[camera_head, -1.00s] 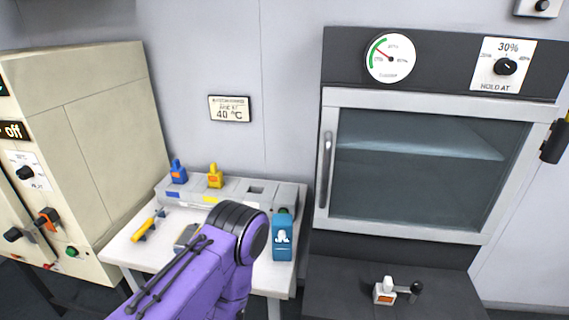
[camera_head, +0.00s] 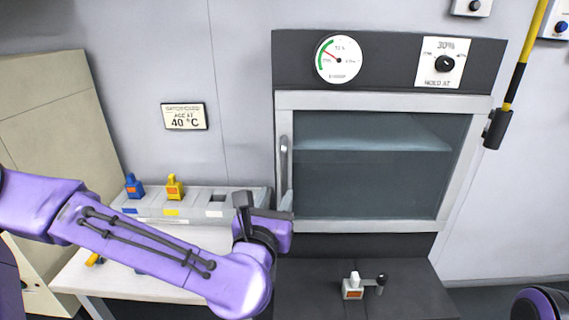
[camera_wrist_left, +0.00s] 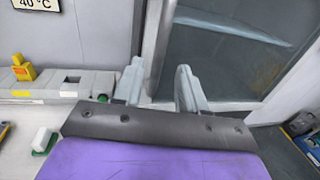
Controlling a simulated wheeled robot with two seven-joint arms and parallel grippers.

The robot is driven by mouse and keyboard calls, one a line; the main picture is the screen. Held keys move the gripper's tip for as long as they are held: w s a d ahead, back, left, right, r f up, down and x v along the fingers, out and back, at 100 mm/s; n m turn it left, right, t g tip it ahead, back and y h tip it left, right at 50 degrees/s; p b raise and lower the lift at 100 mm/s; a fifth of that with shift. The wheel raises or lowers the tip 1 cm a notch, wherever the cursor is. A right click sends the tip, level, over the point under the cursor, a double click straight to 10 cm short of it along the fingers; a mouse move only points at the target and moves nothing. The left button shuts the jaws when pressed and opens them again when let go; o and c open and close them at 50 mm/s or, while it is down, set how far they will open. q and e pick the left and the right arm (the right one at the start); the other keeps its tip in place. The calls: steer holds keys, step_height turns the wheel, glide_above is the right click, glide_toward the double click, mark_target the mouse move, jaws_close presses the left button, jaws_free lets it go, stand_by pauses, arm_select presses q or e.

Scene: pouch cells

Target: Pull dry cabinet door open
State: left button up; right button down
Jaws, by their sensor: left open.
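The dry cabinet door (camera_head: 380,101) has a pale frame around a dark glass pane and looks shut in the head view. Its upright grey handle (camera_head: 284,158) is on the door's left side; the handle's lower part is hidden behind my gripper. My left gripper (camera_head: 266,200) is open in front of the handle's lower end, at the door's left edge. In the left wrist view its two grey fingers (camera_wrist_left: 158,85) stand apart, with the pale door frame (camera_wrist_left: 160,45) beyond them. I cannot tell whether a finger touches the handle.
A white side table (camera_head: 85,275) with a grey holder (camera_head: 200,203) carrying blue and yellow pieces stands left of the cabinet. A yellow-black pole (camera_head: 522,60) hangs at right.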

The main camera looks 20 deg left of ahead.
mark_target(283, 180)
arm_select(q)
steer(key=w+p, duration=0.1)
steer(key=w, duration=0.1)
steer(key=w+p, duration=0.1)
steer(key=w, duration=0.2)
steer(key=w+p, duration=0.1)
steer(key=w, duration=0.2)
steer(key=shift+w+a+f, duration=0.1)
steer(key=shift+w+a, duration=0.15)
steer(key=shift+a, duration=0.1)
arm_select(e)
step_height(283, 180, up, 5)
steer(key=shift+r, duration=0.1)
arm_select(q)
steer(key=shift+s, duration=0.1)
jaws_close()
